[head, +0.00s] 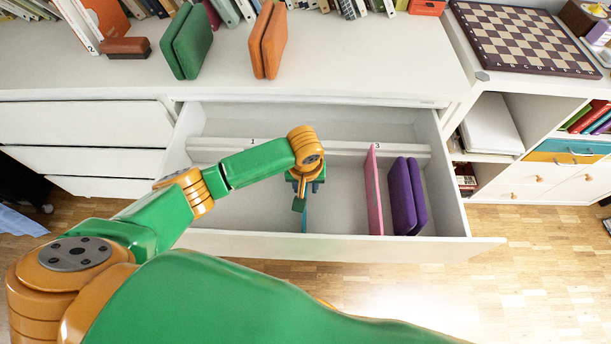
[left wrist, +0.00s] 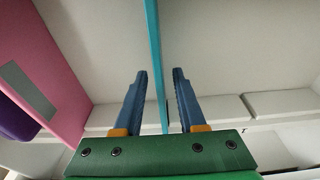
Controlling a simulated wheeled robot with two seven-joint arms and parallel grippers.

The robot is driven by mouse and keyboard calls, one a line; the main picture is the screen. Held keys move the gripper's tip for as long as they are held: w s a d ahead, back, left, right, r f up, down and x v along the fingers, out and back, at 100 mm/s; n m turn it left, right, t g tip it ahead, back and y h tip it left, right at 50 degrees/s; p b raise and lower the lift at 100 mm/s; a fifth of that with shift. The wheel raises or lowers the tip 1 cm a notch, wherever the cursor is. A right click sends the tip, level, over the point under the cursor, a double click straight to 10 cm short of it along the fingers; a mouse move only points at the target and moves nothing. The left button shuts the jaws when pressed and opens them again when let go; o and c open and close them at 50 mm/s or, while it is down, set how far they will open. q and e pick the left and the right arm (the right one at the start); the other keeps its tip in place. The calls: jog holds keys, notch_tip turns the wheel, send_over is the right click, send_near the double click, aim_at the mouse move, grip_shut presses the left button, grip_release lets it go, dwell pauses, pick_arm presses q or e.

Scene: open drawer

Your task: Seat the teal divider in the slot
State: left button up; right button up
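The teal divider (head: 305,219) is a thin upright panel inside the open drawer (head: 346,205), mostly hidden under my left arm and gripper. In the left wrist view the teal divider (left wrist: 158,60) runs between my fingers. My left gripper (head: 305,190) is over the middle of the drawer. In the left wrist view its two blue fingers (left wrist: 158,75) are apart, one each side of the divider, with a gap on both sides. A pale slotted rail (head: 350,148) crosses the drawer's back, marked 1 and 3. Whether the divider sits in a slot is hidden. My right gripper is not in view.
A pink divider (head: 374,190) stands upright at mark 3, with purple books (head: 406,196) right of it. Green (head: 186,42) and orange (head: 268,40) books stand on the top above. The drawer's left part looks empty.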

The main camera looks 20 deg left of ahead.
pick_arm(q)
jog(key=r, duration=0.3)
jog(key=s+r+p, duration=0.1)
jog(key=r, duration=0.2)
jog(key=r+p, duration=0.1)
jog(key=r, duration=0.2)
jog(key=shift+s+d+r, duration=0.2)
jog(key=shift+r, duration=0.05)
